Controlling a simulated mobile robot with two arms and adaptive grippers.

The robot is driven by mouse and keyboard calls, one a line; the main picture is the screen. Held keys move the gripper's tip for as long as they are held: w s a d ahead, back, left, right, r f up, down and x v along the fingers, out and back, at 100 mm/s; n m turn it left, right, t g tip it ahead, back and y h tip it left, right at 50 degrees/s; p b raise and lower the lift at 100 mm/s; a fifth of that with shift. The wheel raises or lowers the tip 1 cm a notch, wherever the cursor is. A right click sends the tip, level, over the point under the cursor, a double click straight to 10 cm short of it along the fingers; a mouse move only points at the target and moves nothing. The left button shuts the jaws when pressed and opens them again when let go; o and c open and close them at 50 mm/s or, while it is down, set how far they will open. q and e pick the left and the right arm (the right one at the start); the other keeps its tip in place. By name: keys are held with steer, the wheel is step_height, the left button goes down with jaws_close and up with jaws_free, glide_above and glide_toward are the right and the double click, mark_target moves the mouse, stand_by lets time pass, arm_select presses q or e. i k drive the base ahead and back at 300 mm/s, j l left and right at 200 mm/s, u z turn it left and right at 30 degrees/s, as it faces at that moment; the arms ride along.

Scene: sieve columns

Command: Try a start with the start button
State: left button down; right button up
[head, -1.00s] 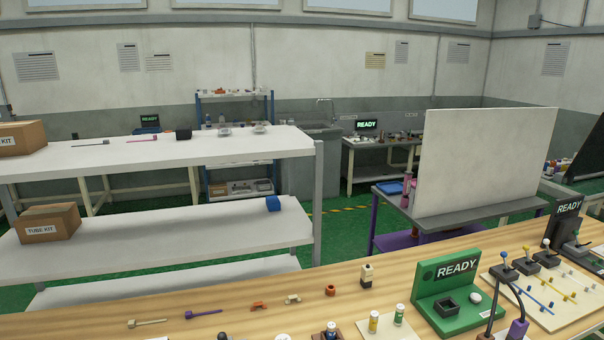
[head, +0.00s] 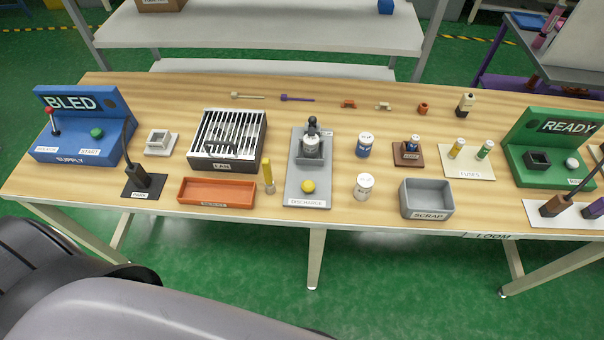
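The start button is a green round knob (head: 97,132) on the blue supply box (head: 85,150) at the left end of the wooden table. A label reading START lies in front of it. The box's upright panel reads BLED. A red-knobbed lever (head: 50,120) stands to the left of the button, with its own label in front. My grippers are not in the head view. Dark and grey rounded parts, likely of my own body, fill the lower left corner.
Right of the box are a black probe in a park stand (head: 143,180), a barred black box (head: 228,140), an orange tray (head: 216,191), a discharge station (head: 308,190), a scrap bin (head: 427,199) and a green READY panel (head: 553,140). Green floor is clear in front.

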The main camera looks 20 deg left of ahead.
mark_target(97, 133)
steer(key=j+u, duration=0.2)
steer(key=u, duration=1.85)
steer(key=i+j+u, duration=0.2)
steer(key=i, duration=0.3)
